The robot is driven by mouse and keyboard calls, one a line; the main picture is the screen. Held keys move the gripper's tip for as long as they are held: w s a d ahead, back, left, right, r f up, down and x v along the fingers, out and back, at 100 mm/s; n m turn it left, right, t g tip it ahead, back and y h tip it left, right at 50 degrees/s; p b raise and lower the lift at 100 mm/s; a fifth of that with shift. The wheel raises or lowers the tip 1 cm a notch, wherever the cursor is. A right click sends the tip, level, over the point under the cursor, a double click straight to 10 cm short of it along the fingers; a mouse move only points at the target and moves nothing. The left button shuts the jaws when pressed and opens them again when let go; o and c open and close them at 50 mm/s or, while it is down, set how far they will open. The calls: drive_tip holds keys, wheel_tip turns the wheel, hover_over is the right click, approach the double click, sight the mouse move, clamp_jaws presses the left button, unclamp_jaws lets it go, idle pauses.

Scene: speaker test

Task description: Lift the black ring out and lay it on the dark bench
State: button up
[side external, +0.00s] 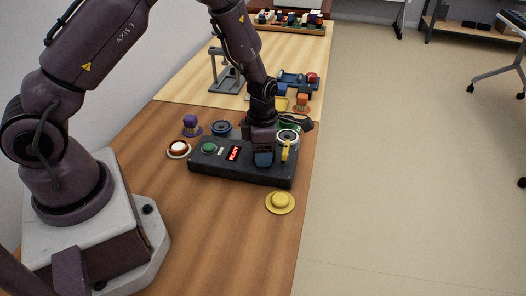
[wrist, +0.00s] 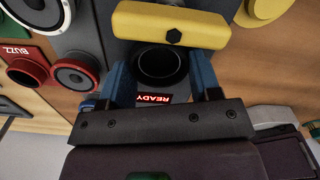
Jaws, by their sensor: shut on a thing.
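The black ring (wrist: 160,83) shows in the wrist view as a round, dark, cup-like piece between my blue fingers, at the grey tester box (wrist: 105,30). My gripper (wrist: 160,68) is shut on it, one finger on each side. I cannot tell whether the ring is seated or slightly raised. In the side view my gripper (side external: 263,158) is low over the right part of the tester box (side external: 225,171) and hides the ring. The dark bench (side external: 230,235) is the brown wooden top around the box.
A yellow clamp bar (wrist: 170,24) with a black bolt lies close beside the ring. A red READY display (side external: 234,153) and green button (side external: 209,148) are on the box. A yellow disc (side external: 280,202) lies in front. The near bench is clear.

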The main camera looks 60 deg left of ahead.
drive_tip(key=shift+r, duration=0.4)
wheel_tip(320, 180, up, 3)
drive_tip(key=shift+s+f, duration=0.15)
drive_tip(key=s+d+r, duration=0.1)
drive_tip(key=s+r, duration=0.8)
drive_tip(key=s, duration=0.5)
drive_tip(key=w+a+f+n, duration=0.2)
drive_tip(key=a+f+n, duration=0.1)
drive_tip(key=a, duration=1)
drive_tip(key=m, duration=0.3)
hover_over(225, 117)
drive_tip(key=s, duration=0.1)
drive_tip(key=f, duration=0.9)
drive_tip(key=shift+d+f, duration=0.15)
drive_tip(key=shift+d, duration=0.25)
drive_tip(key=shift+w+a+f, duration=0.2)
drive_tip(key=shift+w+f, duration=0.05)
drive_tip(key=shift+f, duration=0.2)
drive_tip(key=shift+w+a+f, duration=0.15)
drive_tip(key=shift+f, duration=1.55)
